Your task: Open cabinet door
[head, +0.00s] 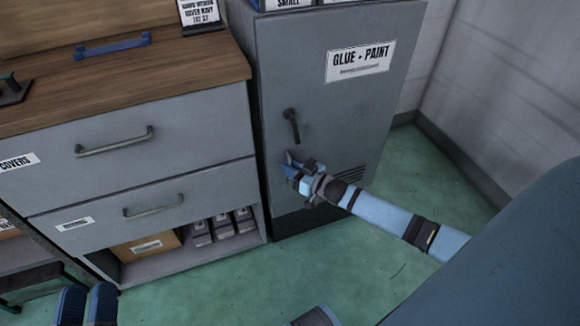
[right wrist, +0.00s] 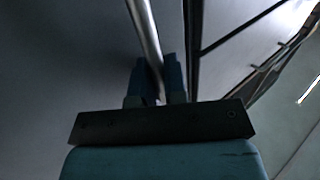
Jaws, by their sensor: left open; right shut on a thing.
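The grey cabinet (head: 288,60) stands right of the drawer unit, with a "GLUE + PAINT" label (head: 360,61) on its door. The door looks closed or nearly so. A dark lever handle (head: 291,122) sits near the door's left edge. My right gripper (head: 289,162) is low on the handle side, close to the door. In the right wrist view a metal bar (right wrist: 145,32), which looks like the handle, runs down between the shut fingers (right wrist: 158,82). The exact contact is hidden. My left gripper (head: 87,306) is open and empty at the bottom left, over the floor.
The drawer unit (head: 110,120) with a wooden top and bar handles stands left of the cabinet. A cardboard box (head: 143,246) sits on its lower shelf. A white wall (head: 480,60) is at the right. Green floor (head: 240,292) lies clear in front of the cabinet.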

